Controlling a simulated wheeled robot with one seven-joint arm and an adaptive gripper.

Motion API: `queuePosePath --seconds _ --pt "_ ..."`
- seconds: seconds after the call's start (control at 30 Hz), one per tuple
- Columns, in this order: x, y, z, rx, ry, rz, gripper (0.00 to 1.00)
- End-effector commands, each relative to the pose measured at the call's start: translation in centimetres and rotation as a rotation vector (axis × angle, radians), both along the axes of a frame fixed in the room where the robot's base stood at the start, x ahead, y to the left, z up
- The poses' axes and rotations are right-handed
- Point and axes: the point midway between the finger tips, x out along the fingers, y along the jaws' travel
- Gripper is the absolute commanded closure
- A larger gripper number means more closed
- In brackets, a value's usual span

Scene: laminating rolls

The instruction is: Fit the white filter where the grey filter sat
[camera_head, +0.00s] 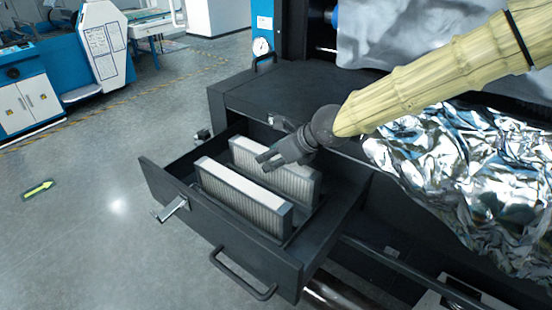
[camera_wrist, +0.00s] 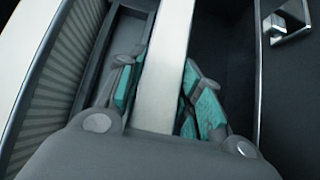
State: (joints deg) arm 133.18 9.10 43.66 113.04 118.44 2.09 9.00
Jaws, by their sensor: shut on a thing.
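Two pleated filters stand side by side in the open black drawer. The front filter (camera_head: 244,198) has a pale top edge and greyish pleats; in the wrist view its pleated side (camera_wrist: 62,70) is at the left. The rear filter (camera_head: 298,183) looks a little paler and creamier. My gripper (camera_head: 270,160) is over the rear filter, pointing down and left. In the wrist view its teal-padded fingers (camera_wrist: 160,95) are on either side of the rear filter's pale top edge (camera_wrist: 165,50), shut on it. Whether its bottom touches the drawer floor is hidden.
The drawer (camera_head: 200,228) has a front handle (camera_head: 243,277) and a metal latch (camera_head: 172,209). The black cabinet (camera_head: 290,90) stands behind it. Crumpled silver foil (camera_head: 470,170) is close under my arm at the right. Open floor (camera_head: 90,210) is at the left.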

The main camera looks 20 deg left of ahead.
Motion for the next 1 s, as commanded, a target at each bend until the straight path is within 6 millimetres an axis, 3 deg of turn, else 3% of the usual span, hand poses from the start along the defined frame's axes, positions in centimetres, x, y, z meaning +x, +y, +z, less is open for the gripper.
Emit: queuePosePath --seconds 0.03,0.13,0.17,0.47,0.67,1.0 --pt "0.0 0.0 -0.1 0.0 0.001 -0.001 0.63" --pt "0.0 0.0 0.0 0.0 0.001 -0.001 0.45" --pt "0.0 0.0 0.0 0.0 0.0 0.0 0.43" --pt "0.0 0.0 0.0 0.0 0.0 0.0 0.43" --pt "0.0 0.0 1.1 0.0 0.001 -0.001 0.43" --pt "-0.8 -2.3 3.2 0.003 0.0 -0.001 0.43"
